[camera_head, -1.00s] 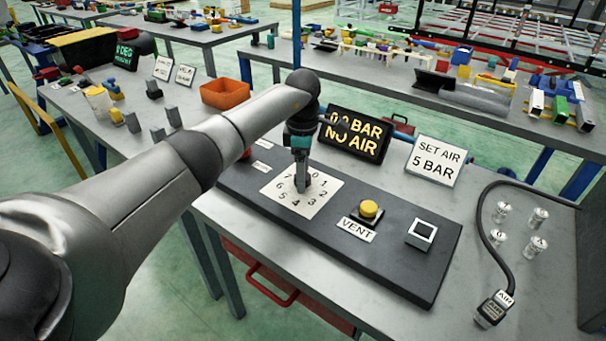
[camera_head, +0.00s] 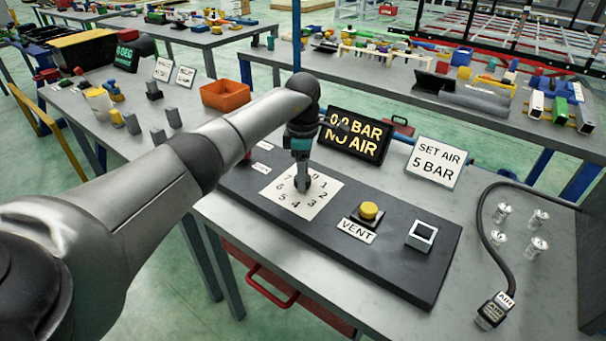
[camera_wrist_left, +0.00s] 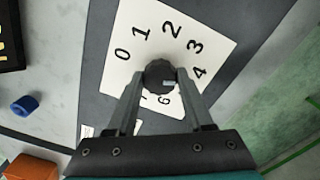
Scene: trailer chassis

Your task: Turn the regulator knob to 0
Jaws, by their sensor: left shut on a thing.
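The dark round regulator knob (camera_wrist_left: 160,74) stands at the middle of a white dial card (camera_head: 285,198) numbered from 0 to 7. My left gripper (camera_head: 302,184) points down over the card. In the left wrist view my left gripper (camera_wrist_left: 160,80) is shut on the knob, one finger on each side. A small light mark shows on the knob's lower right; I cannot surely tell which number it points at. The 0 lies to the knob's upper left in that view. The fingers partly cover the lower numbers. My right gripper is not in view.
A display (camera_head: 355,135) reads NO AIR, its top line partly covered by my arm. A sign (camera_head: 435,163) says SET AIR 5 BAR. A yellow VENT button (camera_head: 369,211) and a square switch (camera_head: 421,234) share the dark panel (camera_head: 400,272). An orange bin (camera_head: 226,95) stands behind.

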